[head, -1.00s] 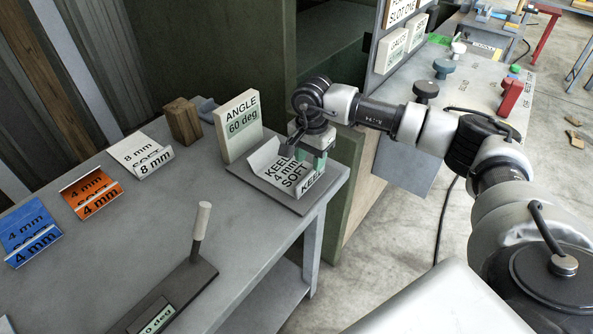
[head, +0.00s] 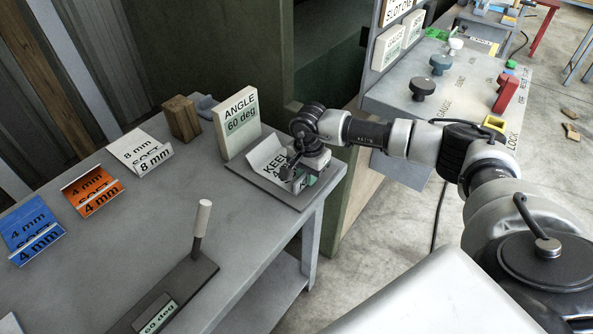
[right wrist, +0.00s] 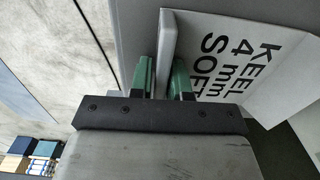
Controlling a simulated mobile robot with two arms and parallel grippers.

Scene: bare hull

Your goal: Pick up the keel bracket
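The keel bracket (head: 266,158) is a white bent sheet marked KEEL 4 mm SOFT. It lies on a dark plate (head: 240,172) at the right end of the grey bench. My right gripper (head: 306,182) is down at the bracket's near right side. In the right wrist view my right gripper (right wrist: 164,80) has its green fingers on either side of an upright flange of the bracket (right wrist: 167,45), with what look like narrow gaps. The lettered face of the bracket (right wrist: 245,55) shows to the right. The left gripper is not in view.
An ANGLE 60 deg block (head: 238,122) stands just behind the plate. A wooden block (head: 181,118), a white 8 mm piece (head: 140,152), an orange 4 mm piece (head: 91,190) and a blue one (head: 34,228) are further left. A white-handled lever (head: 201,220) stands in front.

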